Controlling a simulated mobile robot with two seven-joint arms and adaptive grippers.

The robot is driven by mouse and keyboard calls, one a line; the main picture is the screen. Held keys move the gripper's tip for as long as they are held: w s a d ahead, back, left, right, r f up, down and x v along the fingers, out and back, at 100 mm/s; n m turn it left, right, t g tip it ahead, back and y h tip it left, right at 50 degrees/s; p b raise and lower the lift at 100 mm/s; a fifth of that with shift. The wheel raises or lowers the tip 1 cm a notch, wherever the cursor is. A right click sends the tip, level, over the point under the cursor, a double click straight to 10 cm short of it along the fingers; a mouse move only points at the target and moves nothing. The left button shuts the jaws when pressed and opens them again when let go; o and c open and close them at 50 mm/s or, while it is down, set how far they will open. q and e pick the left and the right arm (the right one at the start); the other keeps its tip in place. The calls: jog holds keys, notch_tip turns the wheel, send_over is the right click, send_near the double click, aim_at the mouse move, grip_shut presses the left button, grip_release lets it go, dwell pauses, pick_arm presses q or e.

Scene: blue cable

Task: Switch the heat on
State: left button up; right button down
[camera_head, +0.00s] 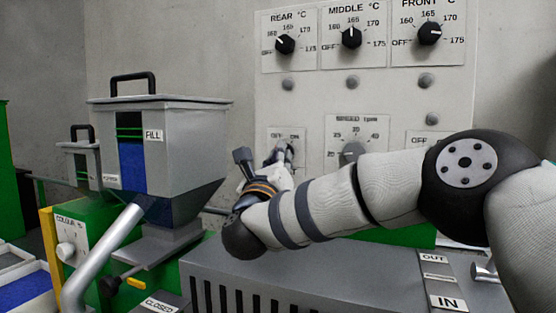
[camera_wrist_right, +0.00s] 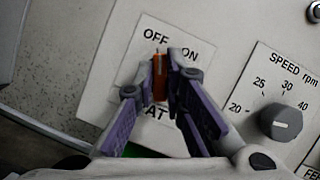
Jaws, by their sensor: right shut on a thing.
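The heat switch (camera_wrist_right: 159,82) is an orange-red knob with a pale line on a white plate marked OFF and ON. In the right wrist view its line points up towards OFF. Its lower label is partly hidden by my fingers; only "AT" shows. My right gripper (camera_wrist_right: 165,84) is shut on the switch, with one purple-lined finger on each side. In the head view my right gripper (camera_head: 284,156) reaches the OFF/ON plate (camera_head: 297,134) at the panel's lower left and hides the switch there. My left gripper is not in view.
The speed dial (camera_wrist_right: 280,122) is right of the switch. Rear (camera_head: 285,44), middle (camera_head: 351,37) and front (camera_head: 430,33) temperature dials sit above on the panel. A grey hopper (camera_head: 165,140) marked FILL stands at left. A grey vented housing (camera_head: 300,280) lies below my right arm.

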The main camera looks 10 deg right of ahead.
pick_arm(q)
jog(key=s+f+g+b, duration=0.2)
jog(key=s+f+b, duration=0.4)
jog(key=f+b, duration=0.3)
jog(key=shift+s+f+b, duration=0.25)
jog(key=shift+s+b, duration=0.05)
pick_arm(e)
jog(key=shift+a+f+m+g+h, duration=0.1)
jog(key=shift+m+g+h, duration=0.8)
jog(key=shift+m, duration=1.7)
jog(key=shift+d+r+m+g+h, duration=0.1)
jog(key=shift+m+g+h, duration=0.8)
jog(key=shift+m, duration=1.7)
jog(key=shift+a+f+m+g+h, duration=0.1)
jog(key=shift+m+g+h, duration=0.4)
jog(key=shift+m+h, duration=1.45)
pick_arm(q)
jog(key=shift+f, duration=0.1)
pick_arm(e)
jog(key=shift+m+y, duration=0.55)
jog(key=shift+m, duration=0.3)
jog(key=c, duration=1.7)
grip_release()
jog(key=shift+o, duration=0.2)
jog(key=shift+a, duration=0.1)
jog(key=v, duration=1.1)
jog(key=shift+s+a, duration=0.25)
jog(key=shift+a, duration=0.05)
